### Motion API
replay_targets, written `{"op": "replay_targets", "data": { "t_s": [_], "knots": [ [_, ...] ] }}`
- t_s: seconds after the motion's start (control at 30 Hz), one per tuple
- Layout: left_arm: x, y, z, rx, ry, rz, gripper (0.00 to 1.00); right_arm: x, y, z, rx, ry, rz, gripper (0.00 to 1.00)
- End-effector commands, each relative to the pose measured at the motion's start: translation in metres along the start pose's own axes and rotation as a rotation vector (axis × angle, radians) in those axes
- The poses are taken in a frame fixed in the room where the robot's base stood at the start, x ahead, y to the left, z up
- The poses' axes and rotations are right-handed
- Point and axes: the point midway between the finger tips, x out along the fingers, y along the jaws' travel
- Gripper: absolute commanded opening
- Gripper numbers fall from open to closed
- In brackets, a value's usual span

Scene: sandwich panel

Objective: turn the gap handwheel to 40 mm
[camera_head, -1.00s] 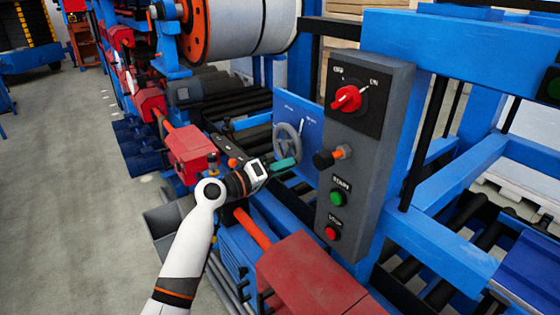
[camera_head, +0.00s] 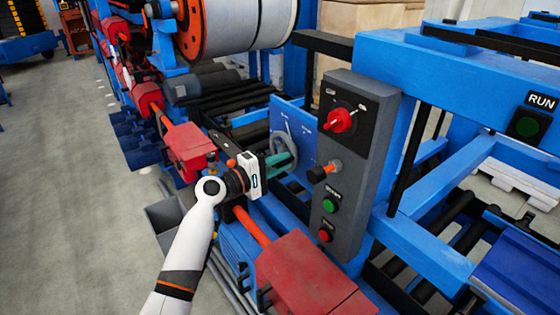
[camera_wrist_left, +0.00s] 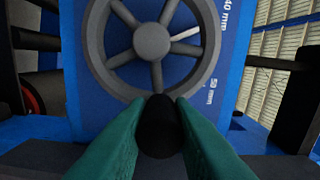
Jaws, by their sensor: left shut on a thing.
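The grey spoked handwheel (camera_head: 293,146) sits on a blue dial plate (camera_head: 305,128), partly hidden behind my gripper. In the left wrist view the handwheel (camera_wrist_left: 152,41) fills the upper middle. Its black handle knob (camera_wrist_left: 158,128) is at the bottom of the rim. My left gripper (camera_head: 286,158) is shut on this knob, with a green finger on either side in the wrist view (camera_wrist_left: 158,112). A white pointer line (camera_wrist_left: 186,34) by the hub points right and slightly up, between the "40 mm" print (camera_wrist_left: 223,12) and the "50 mm" print (camera_wrist_left: 211,90). My right gripper is not in view.
A grey control box (camera_head: 352,170) with a red rotary switch (camera_head: 341,120), a black knob and green and red buttons stands just right of the wheel. Red housings (camera_head: 305,275) lie below and left of it. Open floor (camera_head: 70,200) is at the left.

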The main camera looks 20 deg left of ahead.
Motion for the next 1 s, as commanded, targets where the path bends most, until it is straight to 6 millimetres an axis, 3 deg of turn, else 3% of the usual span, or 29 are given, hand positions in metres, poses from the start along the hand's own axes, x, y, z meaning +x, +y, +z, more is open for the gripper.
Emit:
{"op": "replay_targets", "data": {
  "t_s": [0.53, 0.57, 0.67, 1.0],
  "knots": [
    [-0.0002, -0.0055, 0.0017, -0.021, -0.005, -0.01, 0.0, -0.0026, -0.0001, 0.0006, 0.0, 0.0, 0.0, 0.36],
    [-0.0002, -0.0055, 0.0016, -0.021, -0.005, -0.01, 0.24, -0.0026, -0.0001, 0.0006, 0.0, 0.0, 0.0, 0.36],
    [-0.0001, -0.0049, 0.0014, -0.021, -0.004, -0.008, 0.4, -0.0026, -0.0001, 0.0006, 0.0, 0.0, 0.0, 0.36],
    [-0.0026, -0.0015, 0.0011, -0.021, -0.003, -0.003, 0.42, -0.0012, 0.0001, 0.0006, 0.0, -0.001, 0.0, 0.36]
  ]
}}
